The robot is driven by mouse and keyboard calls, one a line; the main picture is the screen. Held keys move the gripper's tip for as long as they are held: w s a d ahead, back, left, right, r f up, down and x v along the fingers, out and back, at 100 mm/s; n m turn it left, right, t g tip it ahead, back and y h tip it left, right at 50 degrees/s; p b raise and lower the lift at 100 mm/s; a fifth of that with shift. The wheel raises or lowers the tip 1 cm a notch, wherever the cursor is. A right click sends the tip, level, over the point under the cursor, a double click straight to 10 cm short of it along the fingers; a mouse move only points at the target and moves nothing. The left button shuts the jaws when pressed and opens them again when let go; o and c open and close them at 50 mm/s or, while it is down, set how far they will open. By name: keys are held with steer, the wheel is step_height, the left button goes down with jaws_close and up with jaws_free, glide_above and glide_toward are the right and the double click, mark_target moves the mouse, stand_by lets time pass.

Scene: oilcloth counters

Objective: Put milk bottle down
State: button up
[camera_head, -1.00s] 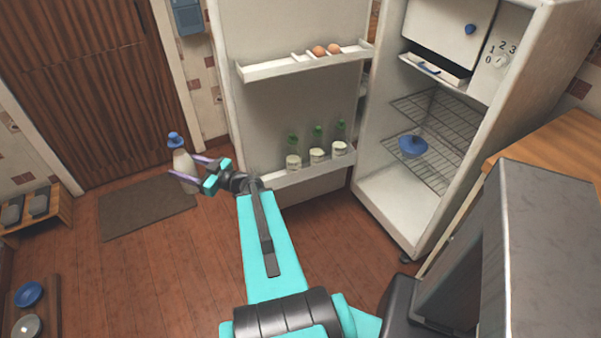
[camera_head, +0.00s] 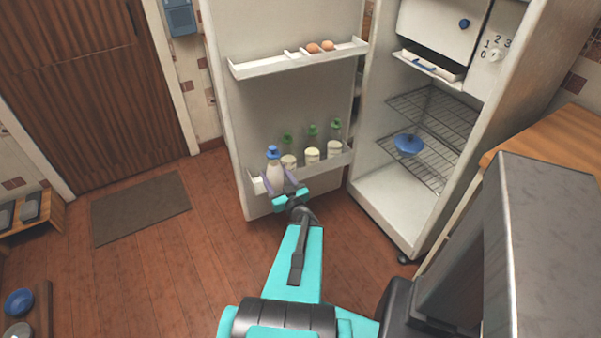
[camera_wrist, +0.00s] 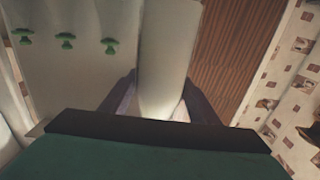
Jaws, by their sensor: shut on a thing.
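The milk bottle (camera_head: 275,176), white with a blue cap, is upright in my gripper (camera_head: 281,188). My gripper is shut on it, with one finger on each side. In the head view the bottle overlaps the left end of the lower door shelf (camera_head: 312,174) of the open fridge door. I cannot tell whether its base touches the shelf. In the wrist view the bottle's pale body (camera_wrist: 163,60) stands between the dark fingers, and its base is hidden.
Several green-capped bottles, one of them here (camera_head: 312,145), stand on the same shelf to the right. Eggs (camera_head: 320,47) sit on the upper door shelf (camera_head: 300,59). The fridge interior holds a blue bowl (camera_head: 408,145) on a wire rack. The floor left of the door is clear around a mat (camera_head: 142,208).

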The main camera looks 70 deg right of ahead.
steer(key=shift+s+d+f, duration=0.2)
steer(key=shift+s+d, duration=0.1)
steer(key=shift+s, duration=0.45)
steer(key=shift+w+d, duration=0.1)
steer(key=shift+w, duration=0.05)
steer(key=shift+w+d+f+b, duration=0.2)
steer(key=shift+w+d+b, duration=0.3)
steer(key=shift+b, duration=0.6)
steer(key=b+x, duration=0.8)
steer(key=b, duration=0.5)
steer(key=w+d+b, duration=0.1)
steer(key=b, duration=0.2)
steer(key=shift+b, duration=0.3)
